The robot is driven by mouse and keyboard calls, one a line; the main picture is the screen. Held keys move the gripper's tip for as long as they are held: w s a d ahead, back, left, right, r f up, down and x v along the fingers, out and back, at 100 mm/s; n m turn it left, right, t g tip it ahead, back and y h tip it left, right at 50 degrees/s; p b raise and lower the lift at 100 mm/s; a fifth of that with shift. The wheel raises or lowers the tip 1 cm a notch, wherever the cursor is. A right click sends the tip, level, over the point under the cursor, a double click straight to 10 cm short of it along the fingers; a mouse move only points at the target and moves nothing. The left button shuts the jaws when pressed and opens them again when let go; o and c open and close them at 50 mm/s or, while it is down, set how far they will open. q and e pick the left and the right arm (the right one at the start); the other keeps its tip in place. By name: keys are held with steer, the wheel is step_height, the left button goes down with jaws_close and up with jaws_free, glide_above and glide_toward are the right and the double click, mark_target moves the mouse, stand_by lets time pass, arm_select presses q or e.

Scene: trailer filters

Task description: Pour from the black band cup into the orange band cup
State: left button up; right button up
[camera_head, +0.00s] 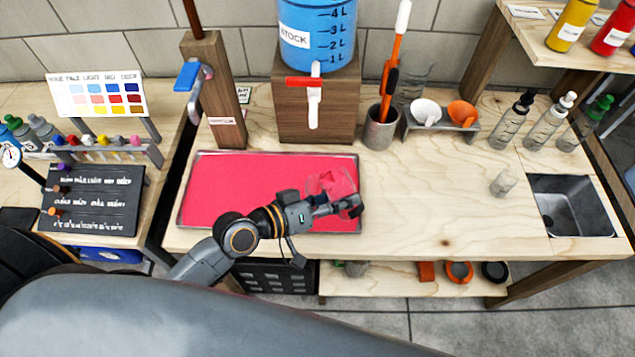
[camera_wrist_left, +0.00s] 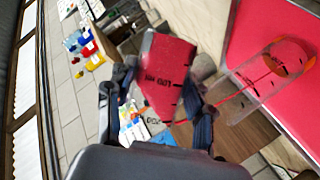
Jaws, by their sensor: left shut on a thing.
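My left gripper (camera_head: 352,207) is over the pink-red tray (camera_head: 190,200) in the head view. In the left wrist view its fingers (camera_wrist_left: 158,92) are shut on a measuring cup (camera_wrist_left: 165,72) with red content and black markings. That cup is tilted; I cannot make out a black band. A clear cup (camera_wrist_left: 245,98) with orange at one end stands beside it over the tray. A thin red line, like a stream, runs from the held cup into the clear cup. In the head view the see-through cups overlap beside the gripper and cannot be told apart. My right gripper is not seen.
Behind the tray stands a blue stock tank (camera_head: 318,35) with a tap (camera_head: 314,95) on a wooden block. A metal holder (camera_head: 380,128) with tools is to its right. A small clear beaker (camera_head: 503,182) stands near the sink (camera_head: 572,207).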

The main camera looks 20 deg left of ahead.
arm_select(q)
steer(key=shift+f+n+h+b, duration=0.5)
steer(key=shift+n+b, duration=0.4)
steer(key=shift+b, duration=1.1)
stand_by(1.3)
steer(key=shift+a+f+n+h+b, duration=0.1)
steer(key=shift+f+n+h+b, duration=0.3)
steer(key=shift+n+b, duration=0.6)
stand_by(2.1)
steer(key=shift+r, duration=0.15)
